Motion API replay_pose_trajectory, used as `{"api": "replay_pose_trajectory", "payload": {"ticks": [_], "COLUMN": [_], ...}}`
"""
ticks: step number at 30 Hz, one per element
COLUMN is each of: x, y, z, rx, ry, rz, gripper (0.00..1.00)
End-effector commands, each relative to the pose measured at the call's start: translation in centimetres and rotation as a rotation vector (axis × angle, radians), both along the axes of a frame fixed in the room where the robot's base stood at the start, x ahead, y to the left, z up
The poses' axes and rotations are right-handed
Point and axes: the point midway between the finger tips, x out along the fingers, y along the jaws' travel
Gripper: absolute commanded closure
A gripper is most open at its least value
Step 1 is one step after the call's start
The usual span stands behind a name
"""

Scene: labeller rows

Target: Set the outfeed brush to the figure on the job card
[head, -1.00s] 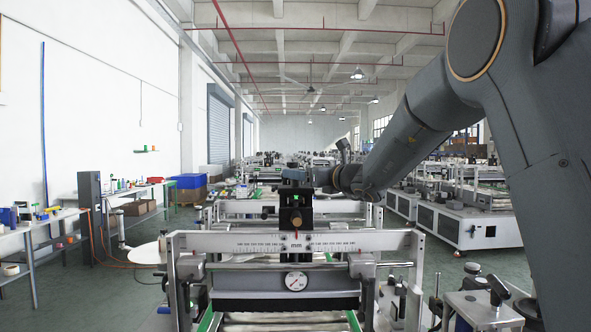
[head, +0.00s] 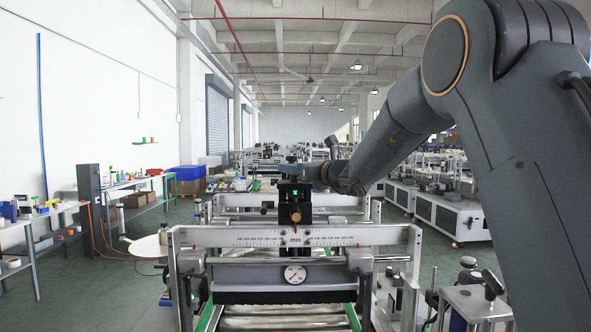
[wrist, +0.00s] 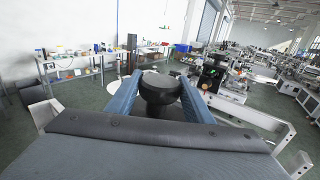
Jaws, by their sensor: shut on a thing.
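My gripper (wrist: 158,98) has its two blue fingers on either side of a round black knob (wrist: 160,86) and is shut on it. In the head view my gripper (head: 298,172) is at the top of the dark block (head: 294,193) with a small green light; the knob cannot be made out there. A brass-coloured part and a red pointer are below the block, at the ruled mm scale (head: 250,237) on the crossbeam. A round white dial (head: 295,274) sits lower, above the black outfeed brush (head: 285,296). The figures are too small to read. I cannot identify a job card.
The machine's side posts (head: 412,262) flank the brush. A post with a black handle (head: 490,284) stands at the front right. Benches with small items (head: 30,222) line the left wall. More machines (head: 450,213) stand to the right. Open green floor (head: 95,290) lies at left.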

Motion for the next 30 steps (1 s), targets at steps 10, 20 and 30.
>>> {"api": "replay_pose_trajectory", "payload": {"ticks": [10, 20, 30], "x": [0.09, 0.23, 0.22], "y": [-0.19, -0.25, -0.22], "z": [-0.06, -0.17, -0.24], "rx": [-0.001, -0.002, -0.003], "ry": [0.0, -0.001, 0.0], "rz": [0.092, 0.364, 0.646], "gripper": [0.76, 0.76, 0.76]}}
